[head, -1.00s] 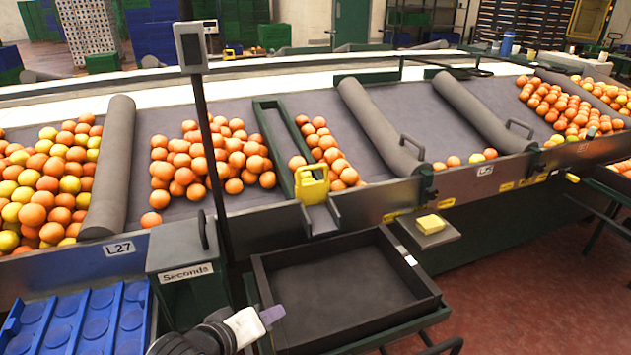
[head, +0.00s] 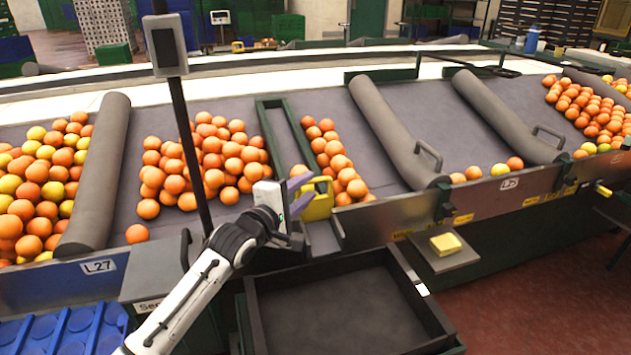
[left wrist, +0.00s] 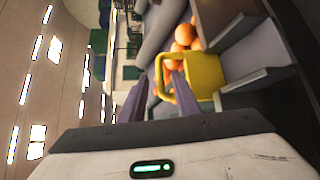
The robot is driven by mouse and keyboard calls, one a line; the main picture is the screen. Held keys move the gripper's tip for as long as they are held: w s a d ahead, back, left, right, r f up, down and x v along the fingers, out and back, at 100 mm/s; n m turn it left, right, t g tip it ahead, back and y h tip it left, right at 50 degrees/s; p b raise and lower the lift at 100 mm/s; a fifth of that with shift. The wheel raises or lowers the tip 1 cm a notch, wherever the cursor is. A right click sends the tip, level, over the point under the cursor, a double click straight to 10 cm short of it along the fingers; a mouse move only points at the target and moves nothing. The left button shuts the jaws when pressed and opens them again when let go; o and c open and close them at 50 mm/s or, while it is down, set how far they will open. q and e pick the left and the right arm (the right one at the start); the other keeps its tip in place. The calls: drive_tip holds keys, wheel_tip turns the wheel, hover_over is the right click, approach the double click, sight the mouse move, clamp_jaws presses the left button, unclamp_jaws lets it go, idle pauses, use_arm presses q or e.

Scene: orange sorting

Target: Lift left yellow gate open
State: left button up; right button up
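The yellow gate (head: 319,206) stands at the lower end of the green-framed chute, above the black tray, and looks lowered. My left gripper (head: 298,187) is at the gate's upper left side, partly covering it. In the left wrist view, the purple fingers (left wrist: 162,86) are apart. The bar of the yellow gate's handle (left wrist: 158,76) shows between them, and one finger seems to overlap the handle's loop. I cannot tell whether the fingers touch it. My right gripper is not in view.
A black tray (head: 425,290) lies below the chute. Oranges (head: 335,150) lie close behind the gate on the sloped grey table. A thin post (head: 184,130) rises just left of my left gripper. A yellow block (head: 446,243) sits on a small shelf to the right.

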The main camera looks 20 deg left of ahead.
sight(313, 183)
use_arm(q)
drive_tip(key=shift+x, duration=2.45)
clamp_jaws()
